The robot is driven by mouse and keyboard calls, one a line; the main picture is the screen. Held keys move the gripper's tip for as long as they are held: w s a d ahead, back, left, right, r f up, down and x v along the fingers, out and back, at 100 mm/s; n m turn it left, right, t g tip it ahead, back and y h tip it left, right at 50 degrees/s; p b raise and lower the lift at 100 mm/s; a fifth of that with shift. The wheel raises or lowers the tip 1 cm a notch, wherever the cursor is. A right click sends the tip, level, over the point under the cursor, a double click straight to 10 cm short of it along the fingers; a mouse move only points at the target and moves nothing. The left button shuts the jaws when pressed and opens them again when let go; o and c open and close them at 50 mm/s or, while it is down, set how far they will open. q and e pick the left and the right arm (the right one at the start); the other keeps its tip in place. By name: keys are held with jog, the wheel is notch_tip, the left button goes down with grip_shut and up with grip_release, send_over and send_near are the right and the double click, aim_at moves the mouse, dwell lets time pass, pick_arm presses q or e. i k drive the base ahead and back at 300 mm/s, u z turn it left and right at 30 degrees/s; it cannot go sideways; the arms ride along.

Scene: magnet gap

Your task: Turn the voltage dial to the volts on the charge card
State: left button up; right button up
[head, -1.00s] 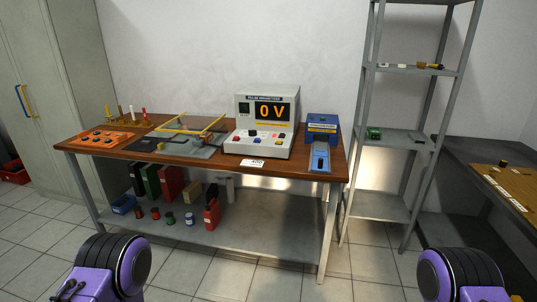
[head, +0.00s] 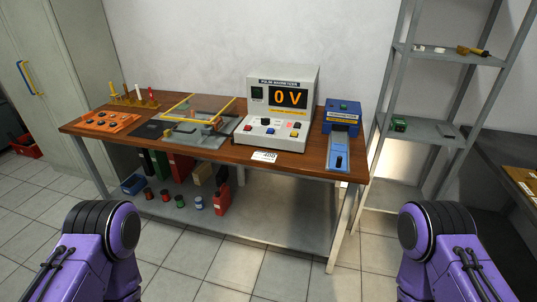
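The pulse magnetizer (head: 282,97) is a light grey unit on the wooden bench, and its display (head: 288,96) reads "0 V" in orange. A dark round knob (head: 266,121), likely the voltage dial, sits on its sloped front panel among several coloured buttons. The white charge card (head: 264,156) lies at the bench's front edge below the unit; its print looks like "400" but is small. Both of my purple arms show at the bottom left and bottom right, apart from the bench. Neither gripper is in view.
A metal shelf (head: 440,62) stands to the right. Tiled floor in front of the bench is clear.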

aim_at(264, 122)
jog(key=u, duration=0.3)
jog(key=k, duration=0.3)
jog(key=z, duration=1.15)
jog(key=i, duration=0.9)
jog(key=z, duration=0.1)
